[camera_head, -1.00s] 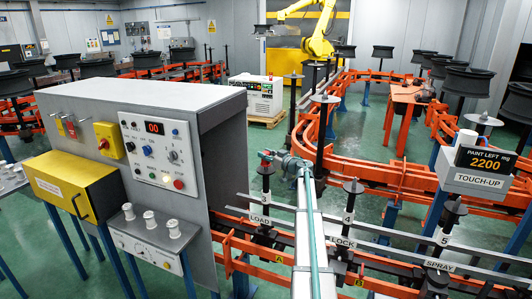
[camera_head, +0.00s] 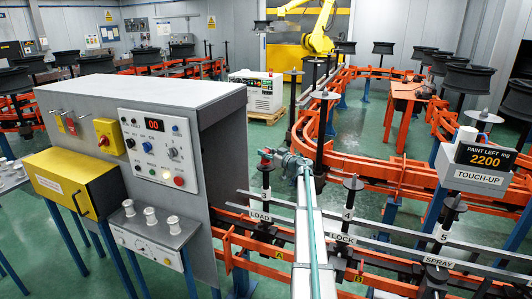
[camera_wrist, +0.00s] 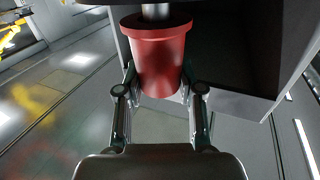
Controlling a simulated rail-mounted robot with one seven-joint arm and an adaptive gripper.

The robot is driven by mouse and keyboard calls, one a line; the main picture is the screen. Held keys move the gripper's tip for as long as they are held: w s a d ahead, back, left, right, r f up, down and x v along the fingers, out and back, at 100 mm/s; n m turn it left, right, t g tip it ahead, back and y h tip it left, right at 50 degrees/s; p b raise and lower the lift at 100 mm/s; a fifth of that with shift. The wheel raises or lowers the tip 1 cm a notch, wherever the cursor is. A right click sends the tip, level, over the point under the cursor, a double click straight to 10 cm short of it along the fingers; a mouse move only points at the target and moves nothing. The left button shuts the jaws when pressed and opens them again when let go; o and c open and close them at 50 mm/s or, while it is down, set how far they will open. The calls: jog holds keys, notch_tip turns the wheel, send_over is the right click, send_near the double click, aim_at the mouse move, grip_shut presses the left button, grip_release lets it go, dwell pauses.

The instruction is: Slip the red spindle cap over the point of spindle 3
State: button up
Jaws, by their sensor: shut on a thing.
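The red spindle cap (camera_wrist: 158,62) is in the wrist view, with its wider flange at the top of the picture. My gripper (camera_wrist: 159,82) is shut on it, one finger on each side. A pale metal rod (camera_wrist: 156,11) meets the flange end; how far it goes inside is hidden. In the head view my gripper (camera_head: 273,158) is at the top of spindle 3 (camera_head: 265,181), above its number label, and the cap shows only as a small red spot (camera_head: 264,154). Cap and spindle look in line there, but the contact is too small to make out.
The grey control booth (camera_head: 216,120) stands close left of spindle 3. Spindle 4 (camera_head: 350,196) and spindle 5 (camera_head: 449,215) stand to the right along the rail. A large dark box shape (camera_wrist: 235,45) is close beside the cap in the wrist view.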

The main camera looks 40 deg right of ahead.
jog(key=shift+f, duration=0.7)
dwell(0.6)
jog(key=o, duration=1.1)
jog(key=s+d, duration=0.1)
jog(key=s, duration=1.1)
jog(key=shift+d, duration=0.3)
